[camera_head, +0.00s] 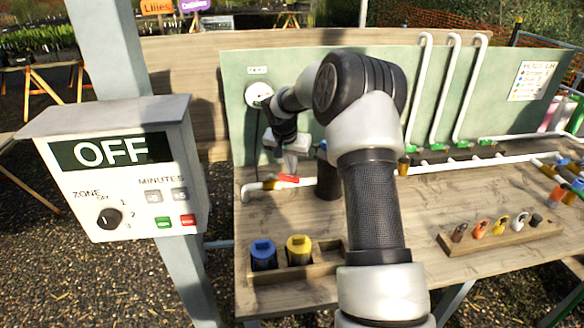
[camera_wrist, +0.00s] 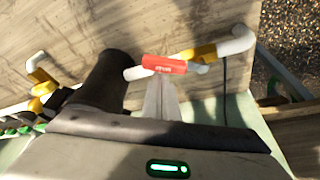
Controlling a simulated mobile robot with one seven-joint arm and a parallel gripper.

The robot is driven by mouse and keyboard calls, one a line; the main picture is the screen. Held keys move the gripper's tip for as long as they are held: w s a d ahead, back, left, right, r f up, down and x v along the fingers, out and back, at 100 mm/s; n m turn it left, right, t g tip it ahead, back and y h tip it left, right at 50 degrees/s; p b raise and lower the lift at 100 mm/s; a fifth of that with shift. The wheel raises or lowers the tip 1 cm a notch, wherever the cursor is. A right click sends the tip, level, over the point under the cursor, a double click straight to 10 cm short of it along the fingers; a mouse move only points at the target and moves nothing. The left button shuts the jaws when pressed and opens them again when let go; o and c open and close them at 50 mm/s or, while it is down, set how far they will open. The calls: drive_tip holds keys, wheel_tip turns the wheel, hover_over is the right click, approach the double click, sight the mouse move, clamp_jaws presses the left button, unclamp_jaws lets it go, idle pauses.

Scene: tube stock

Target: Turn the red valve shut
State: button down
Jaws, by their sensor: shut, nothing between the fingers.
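The red valve handle (camera_head: 288,178) sits on the white pipe along the back left of the wooden table. In the wrist view the red handle (camera_wrist: 164,65) lies roughly along the line of the pipe (camera_wrist: 135,73), at a slight angle to it. My gripper (camera_head: 291,168) is over the valve, pointing down. In the wrist view my gripper's fingers (camera_wrist: 161,85) are shut together with nothing between them. Their tips are right beside the handle's near edge; I cannot tell whether they touch it. The valve body under the handle is mostly hidden.
A dark cylinder (camera_wrist: 105,80) stands close to the left of the valve in the wrist view. A green panel (camera_head: 240,110) rises behind. A wooden holder with blue (camera_head: 263,255) and yellow (camera_head: 299,250) containers is at the table's front left. A control box (camera_head: 125,170) reads OFF.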

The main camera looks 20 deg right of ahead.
sight(290, 181)
drive_tip(key=shift+s+a, duration=0.1)
drive_tip(key=m+b, duration=0.1)
drive_tip(key=s+a+m+b, duration=0.1)
drive_tip(key=b, duration=0.1)
drive_tip(key=shift+f+m+g+h, duration=0.15)
drive_tip(key=shift+m+g+h, duration=0.25)
drive_tip(key=m, duration=0.1)
drive_tip(key=s+a+m+b, duration=0.1)
drive_tip(key=shift+s+a+m+g+h, duration=0.1)
drive_tip(key=shift+m+g+h, duration=0.2)
drive_tip(key=shift+m+g, duration=0.1)
drive_tip(key=a+m+g, duration=0.1)
drive_tip(key=m, duration=0.1)
drive_tip(key=s+a+m, duration=0.1)
drive_tip(key=a+m, duration=0.1)
drive_tip(key=m, duration=0.1)
drive_tip(key=shift+s+a+r+g+p, duration=0.1)
drive_tip(key=shift+a+r+g+p, duration=0.1)
drive_tip(key=shift+g+p, duration=0.2)
drive_tip(key=shift+a, duration=0.1)
